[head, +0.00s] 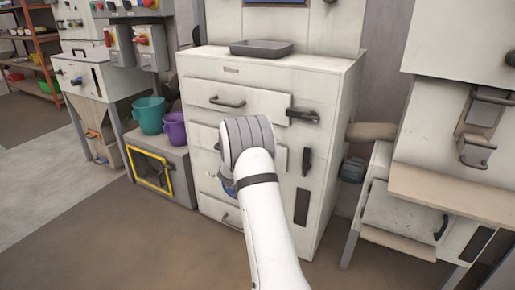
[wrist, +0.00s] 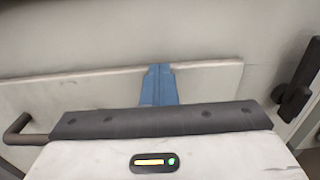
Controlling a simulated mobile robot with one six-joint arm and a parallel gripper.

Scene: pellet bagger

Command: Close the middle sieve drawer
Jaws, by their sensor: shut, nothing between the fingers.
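The middle sieve drawer (head: 205,137) is a pale front panel in the white cabinet, partly hidden behind my arm in the head view. I cannot tell how far it stands out. In the wrist view, a pale panel (wrist: 215,80) that looks like this drawer front spans the picture, with a dark handle (wrist: 18,128) at lower left. My gripper (wrist: 159,69) shows there as blue fingers shut together and empty. The fingertips overlap the panel's top edge; whether they touch it is unclear. In the head view my arm hides most of the gripper. A dark upright latch (head: 307,162) is right of the drawer.
The top drawer (head: 265,101) has a bar handle and a sideways latch (head: 303,115). A grey tray (head: 262,48) lies on the cabinet. Teal (head: 149,115) and purple (head: 174,130) buckets stand left on a low box. A machine with a shelf (head: 450,200) stands right. Open floor lies in front.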

